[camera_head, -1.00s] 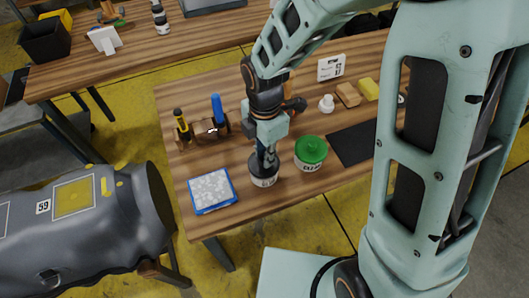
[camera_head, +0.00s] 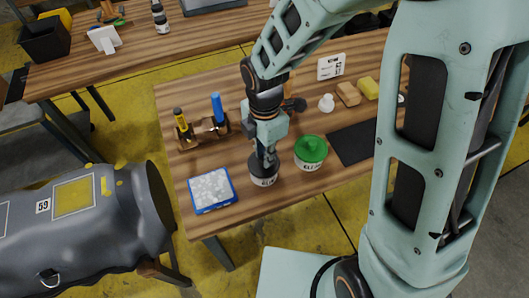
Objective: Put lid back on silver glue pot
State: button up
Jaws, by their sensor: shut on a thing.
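The silver glue pot (camera_head: 264,181) stands near the front edge of the wooden table, a pale label on its side. Its dark lid (camera_head: 257,165) is at the top of the pot, under my gripper (camera_head: 267,156). My gripper points down and is shut on the lid, seemingly at its middle; the fingertips are small and partly hidden. I cannot tell whether the lid sits flush on the rim. A second pot with a green lid (camera_head: 311,149) stands close by on the right.
A black mat (camera_head: 350,145), sponge blocks (camera_head: 347,94) and a white bottle (camera_head: 326,103) are at right. My arm hides the table's right side.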

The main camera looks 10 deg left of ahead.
dwell(0.4)
jog(key=o, duration=1)
jog(key=shift+c, duration=0.2)
jog(key=shift+o, duration=0.5)
jog(key=o, duration=0.4)
jog(key=shift+r, duration=0.1)
jog(key=shift+r+p, duration=3.15)
jog(key=shift+r, duration=0.25)
